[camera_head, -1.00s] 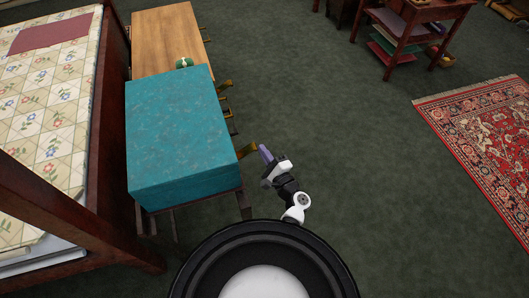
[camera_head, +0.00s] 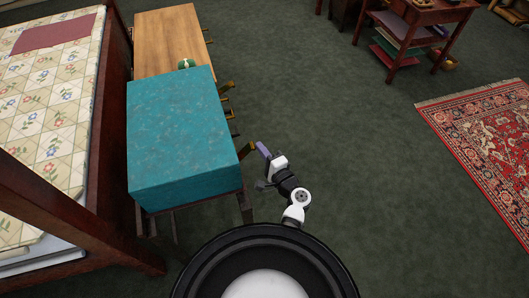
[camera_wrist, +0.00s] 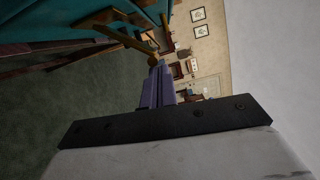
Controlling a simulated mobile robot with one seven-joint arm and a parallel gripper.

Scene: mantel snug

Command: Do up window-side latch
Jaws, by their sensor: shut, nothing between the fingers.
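A teal box (camera_head: 180,135) has two brass latch arms on its right side. The far latch (camera_head: 226,87) and the near latch (camera_head: 247,150) both stick out from the box. I cannot tell which one is window-side. My gripper (camera_head: 261,147), with purple fingers, is shut and empty, its tips right beside the outer end of the near latch. In the wrist view the shut fingers (camera_wrist: 157,75) point toward a brass latch arm (camera_wrist: 125,36) that reaches out from the teal side (camera_wrist: 70,25). Whether they touch it I cannot tell.
The box sits on a dark-legged stand, with a wooden top (camera_head: 170,38) behind it and a small green item (camera_head: 186,63) at its far edge. A bed (camera_head: 45,110) stands left. Green carpet to the right is clear up to a red rug (camera_head: 480,135).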

